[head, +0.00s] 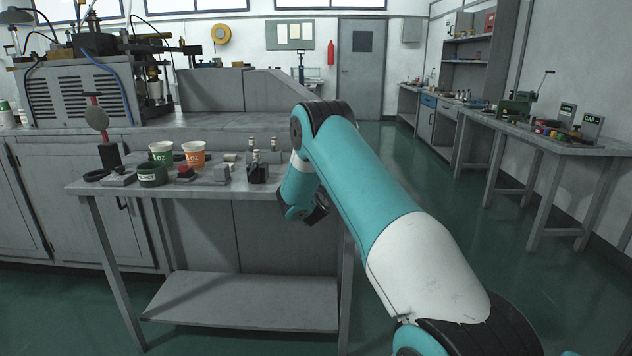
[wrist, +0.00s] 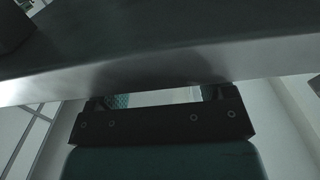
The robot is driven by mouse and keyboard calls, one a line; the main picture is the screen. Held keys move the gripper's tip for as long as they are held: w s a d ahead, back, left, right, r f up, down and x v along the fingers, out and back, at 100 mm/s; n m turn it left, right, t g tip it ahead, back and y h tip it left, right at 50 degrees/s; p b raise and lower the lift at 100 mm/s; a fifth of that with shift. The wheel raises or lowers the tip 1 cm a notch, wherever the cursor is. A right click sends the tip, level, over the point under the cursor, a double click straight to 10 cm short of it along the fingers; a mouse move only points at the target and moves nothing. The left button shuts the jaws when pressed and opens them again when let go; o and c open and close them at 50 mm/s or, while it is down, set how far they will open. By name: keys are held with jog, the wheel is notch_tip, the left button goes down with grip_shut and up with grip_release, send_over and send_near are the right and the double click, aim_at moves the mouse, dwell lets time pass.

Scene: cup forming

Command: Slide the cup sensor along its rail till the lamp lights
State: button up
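I cannot pick out the cup sensor, its rail or its lamp for certain in either view. A small black block (head: 257,173) stands at the table's front edge in the head view, with small pale-topped cylinders behind it; I cannot tell whether it is part of the sensor. My gripper (wrist: 163,96) shows in the wrist view with its two textured fingers apart and nothing seen between them. The grey table edge (wrist: 160,68) crosses in front of the finger ends. In the head view my arm's end hangs low beside the table's right end, and the fingers cannot be made out.
The grey table (head: 240,188) holds a white-and-green cup (head: 161,153), an orange cup (head: 194,155), a dark green tub (head: 152,174) and a red-topped item (head: 185,173). A machine (head: 75,90) stands on the back counter. Floor to the right is clear before another bench (head: 540,140).

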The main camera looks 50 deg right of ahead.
jog(key=c, duration=0.8)
jog(key=shift+s+f+b, duration=0.1)
jog(key=shift+f+b, duration=0.1)
jog(key=shift+b, duration=0.45)
jog(key=shift+c, duration=0.2)
jog(key=shift+d, duration=0.1)
jog(key=shift+r, duration=0.2)
jog(key=o, duration=1)
jog(key=shift+s, duration=0.1)
jog(key=b+v, duration=0.8)
jog(key=v, duration=0.9)
jog(key=shift+s, duration=0.2)
